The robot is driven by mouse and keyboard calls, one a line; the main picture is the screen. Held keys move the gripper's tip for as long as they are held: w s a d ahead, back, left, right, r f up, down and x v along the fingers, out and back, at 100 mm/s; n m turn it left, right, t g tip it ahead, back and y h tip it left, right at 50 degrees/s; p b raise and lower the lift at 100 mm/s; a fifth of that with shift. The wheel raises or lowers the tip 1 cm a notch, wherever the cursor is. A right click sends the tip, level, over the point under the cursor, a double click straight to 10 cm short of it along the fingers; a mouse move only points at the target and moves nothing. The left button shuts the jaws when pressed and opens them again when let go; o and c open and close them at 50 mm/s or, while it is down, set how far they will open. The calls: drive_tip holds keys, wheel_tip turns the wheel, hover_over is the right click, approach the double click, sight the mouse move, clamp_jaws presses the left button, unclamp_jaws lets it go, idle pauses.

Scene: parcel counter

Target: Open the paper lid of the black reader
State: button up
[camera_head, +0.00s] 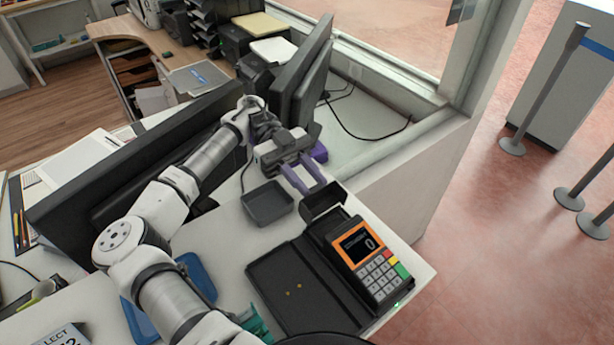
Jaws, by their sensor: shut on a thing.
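The black reader (368,268) stands on the white counter at the lower right, with an orange-framed screen showing 0 and a keypad. Its black paper lid (322,201) is at the reader's far end and appears tilted up from the body. My gripper (312,187) has purple fingers and reaches the lid's upper edge from behind. It is shut on the lid; the exact contact between the fingertips and the lid is hard to see.
A small dark tray (268,204) lies just left of the lid. A flat black case (300,288) lies left of the reader. Monitors (300,75) stand behind my arm. A blue tray (197,280) is partly under my arm. The counter's right edge is close to the reader.

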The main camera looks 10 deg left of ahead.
drive_tip(key=o, duration=1)
